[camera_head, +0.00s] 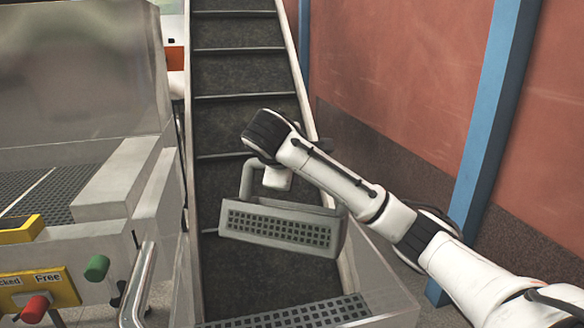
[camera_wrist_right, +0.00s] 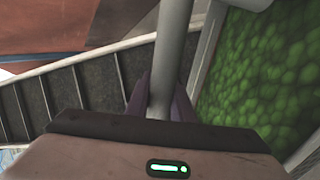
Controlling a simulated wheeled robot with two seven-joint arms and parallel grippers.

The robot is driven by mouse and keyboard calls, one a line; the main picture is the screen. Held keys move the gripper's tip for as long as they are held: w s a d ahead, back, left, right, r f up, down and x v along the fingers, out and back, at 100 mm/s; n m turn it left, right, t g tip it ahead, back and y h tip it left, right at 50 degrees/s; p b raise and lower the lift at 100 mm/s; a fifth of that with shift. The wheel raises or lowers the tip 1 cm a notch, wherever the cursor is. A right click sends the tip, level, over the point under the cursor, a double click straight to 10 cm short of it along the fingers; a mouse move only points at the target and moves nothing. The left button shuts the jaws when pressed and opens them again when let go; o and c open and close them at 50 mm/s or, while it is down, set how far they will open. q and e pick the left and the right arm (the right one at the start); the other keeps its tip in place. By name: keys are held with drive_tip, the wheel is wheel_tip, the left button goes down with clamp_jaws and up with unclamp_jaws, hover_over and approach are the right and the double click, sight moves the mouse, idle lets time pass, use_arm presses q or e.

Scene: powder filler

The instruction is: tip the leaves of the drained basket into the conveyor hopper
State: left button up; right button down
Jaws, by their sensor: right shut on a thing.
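The grey basket (camera_head: 282,229) with perforated sides hangs over the lower end of the conveyor in the head view, slightly tilted. My right gripper (camera_head: 275,178) is shut on its handle (camera_head: 246,178). In the right wrist view the handle (camera_wrist_right: 172,55) passes between the dark fingers (camera_wrist_right: 160,100). Green leaves (camera_wrist_right: 265,70) fill the basket beside the handle there; no leaves show in the head view. The conveyor hopper (camera_head: 385,290), a metal-walled box at the foot of the belt, is below the basket, partly out of frame. My left gripper is not in view.
The dark conveyor belt (camera_head: 238,75) with cross slats rises away behind the basket. A metal washing machine (camera_head: 85,120) stands at left, with a yellow control panel (camera_head: 50,290) and a bent pipe rail (camera_head: 138,285). A blue post (camera_head: 490,110) and red wall are at right.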

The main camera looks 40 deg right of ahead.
sight(297, 206)
drive_tip(key=shift+w+d+f+g+y, duration=0.25)
drive_tip(key=shift+f+g+y, duration=0.5)
drive_tip(key=shift+f+y, duration=0.75)
drive_tip(key=shift+w+d+f+g+y, duration=0.15)
drive_tip(key=shift+d+f+g+y, duration=0.15)
drive_tip(key=shift+f+g+y, duration=1.1)
drive_tip(key=shift+w+d+f+g+y, duration=0.2)
drive_tip(key=shift+f+y, duration=0.7)
drive_tip(key=shift+f, duration=1.25)
